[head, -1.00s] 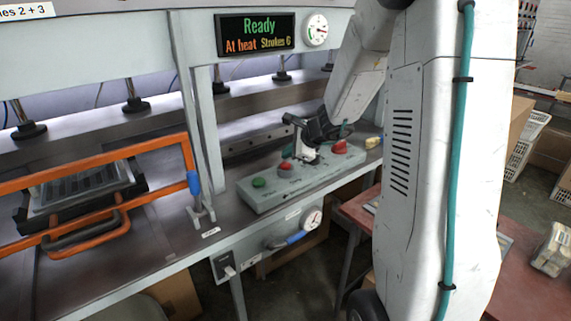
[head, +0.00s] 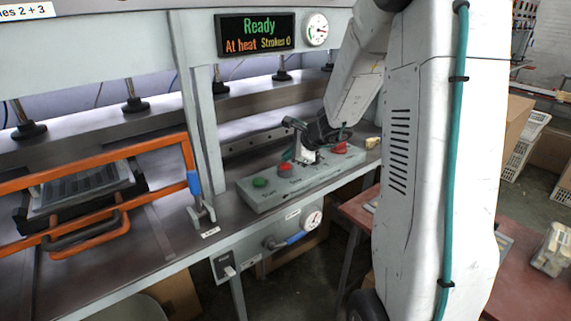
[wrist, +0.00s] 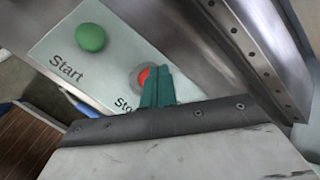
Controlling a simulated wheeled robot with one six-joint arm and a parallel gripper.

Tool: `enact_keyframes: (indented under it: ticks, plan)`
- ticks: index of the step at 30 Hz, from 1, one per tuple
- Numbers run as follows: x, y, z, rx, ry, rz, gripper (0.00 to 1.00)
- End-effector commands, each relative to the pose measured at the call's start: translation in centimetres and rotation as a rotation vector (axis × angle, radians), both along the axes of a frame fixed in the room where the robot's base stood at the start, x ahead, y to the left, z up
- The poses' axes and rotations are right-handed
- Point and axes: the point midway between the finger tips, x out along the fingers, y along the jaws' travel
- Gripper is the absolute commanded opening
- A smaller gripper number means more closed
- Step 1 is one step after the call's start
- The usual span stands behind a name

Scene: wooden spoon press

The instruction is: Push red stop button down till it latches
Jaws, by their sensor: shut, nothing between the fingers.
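The red stop button (head: 284,171) sits on the grey control box (head: 262,202), between a green button and a second red button. In the wrist view the red stop button (wrist: 144,75) has a grey ring around it and a partly hidden label starting "Sto". My gripper (wrist: 158,80) is shut and empty. Its teal fingers cover the right part of the button in that view. In the head view my gripper (head: 289,154) is just above and behind the stop button. I cannot tell whether the fingertips touch it or whether it is pressed in.
The green start button (wrist: 90,38) is left of the stop button. A larger red button (head: 340,148) is on the box's right end. An orange frame (head: 100,230) stands on the press bed at left. A display (head: 256,36) reads "Ready".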

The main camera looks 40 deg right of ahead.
Motion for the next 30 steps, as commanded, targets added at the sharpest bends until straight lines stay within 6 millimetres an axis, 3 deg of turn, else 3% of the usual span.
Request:
enact_keyframes:
  ticks: [30]
  plan:
    - [0.0, 0.0, -1.2, 0.001, 0.001, 0.0, 0.0]
